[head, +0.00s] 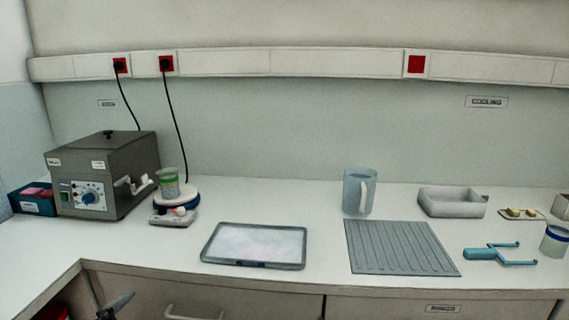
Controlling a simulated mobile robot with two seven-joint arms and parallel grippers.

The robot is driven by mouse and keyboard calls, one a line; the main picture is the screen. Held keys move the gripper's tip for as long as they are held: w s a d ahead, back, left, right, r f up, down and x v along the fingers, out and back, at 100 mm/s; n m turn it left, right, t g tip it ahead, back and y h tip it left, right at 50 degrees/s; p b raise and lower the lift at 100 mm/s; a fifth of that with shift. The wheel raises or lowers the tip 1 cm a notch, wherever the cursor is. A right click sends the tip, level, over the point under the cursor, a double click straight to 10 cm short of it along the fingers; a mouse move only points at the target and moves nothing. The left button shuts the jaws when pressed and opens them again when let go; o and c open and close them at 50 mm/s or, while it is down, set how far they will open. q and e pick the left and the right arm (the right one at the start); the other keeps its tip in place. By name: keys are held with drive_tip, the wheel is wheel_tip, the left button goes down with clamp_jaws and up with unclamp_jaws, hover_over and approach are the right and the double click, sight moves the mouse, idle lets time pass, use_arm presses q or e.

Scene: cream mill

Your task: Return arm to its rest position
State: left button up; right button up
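A dark grey jointed part, which looks like the end of my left gripper (114,305), shows at the bottom left edge, in front of the cabinet below the counter. It is small and cut off by the frame, so I cannot tell whether its fingers are open or shut. I see nothing held in it. It is apart from everything on the counter. My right arm and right gripper are not in view.
The white counter (330,222) holds a grey heating bath (90,180), a stirrer with a beaker (170,184), a shallow tray (255,246), a jug (358,192), a ribbed mat (400,248), a grey bin (452,203) and a teal forked tool (490,255).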

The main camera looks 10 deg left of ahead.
use_arm(q)
drive_tip(key=s+d+f+m+g+h, duration=0.2)
drive_tip(key=s+d+f+m, duration=0.5)
drive_tip(key=m, duration=0.6)
drive_tip(key=s+d+f+m+g+h, duration=0.1)
drive_tip(key=s+d+f+m+g, duration=0.1)
drive_tip(key=s+d+f+m, duration=0.6)
drive_tip(key=d+f+m, duration=0.1)
drive_tip(key=d+m, duration=0.3)
drive_tip(key=m, duration=0.1)
drive_tip(key=shift+s+f+m+g+h, duration=0.2)
drive_tip(key=shift+f+m+g+h, duration=0.1)
drive_tip(key=shift+h, duration=0.1)
